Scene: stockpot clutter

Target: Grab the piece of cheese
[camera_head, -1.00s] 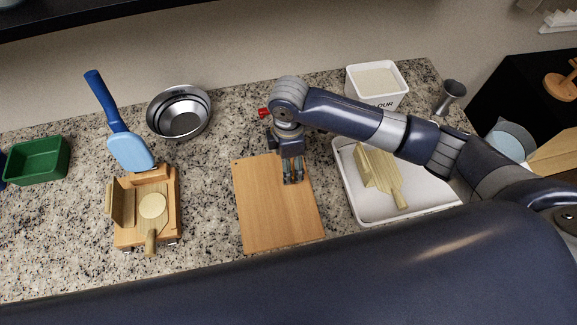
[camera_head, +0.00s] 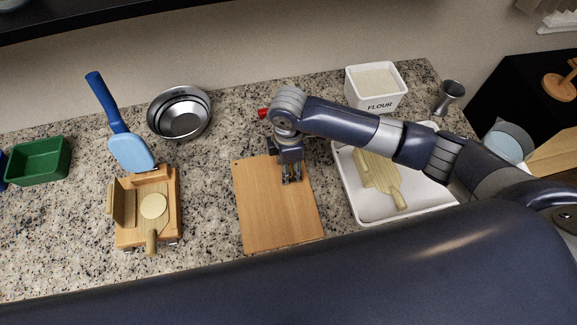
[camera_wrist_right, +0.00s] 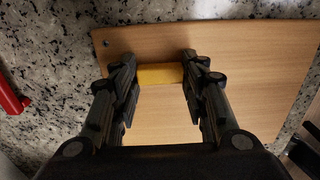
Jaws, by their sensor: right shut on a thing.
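The piece of cheese (camera_wrist_right: 160,75) is a small yellow block on the wooden cutting board (camera_head: 270,215). In the right wrist view it lies between the two fingers of my right gripper (camera_wrist_right: 158,78), which is shut on it. In the head view my right gripper (camera_head: 291,178) is low at the board's upper right part, and the cheese is hidden there by the fingers. The board also shows in the right wrist view (camera_wrist_right: 255,60). My left gripper is not in view.
A white tray (camera_head: 365,213) with wooden pieces stands right of the board. A wooden press (camera_head: 172,215) and a blue spatula (camera_head: 130,150) are to the left. A metal bowl (camera_head: 180,113), a flour box (camera_head: 375,88) and a red object (camera_wrist_right: 10,95) are nearby.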

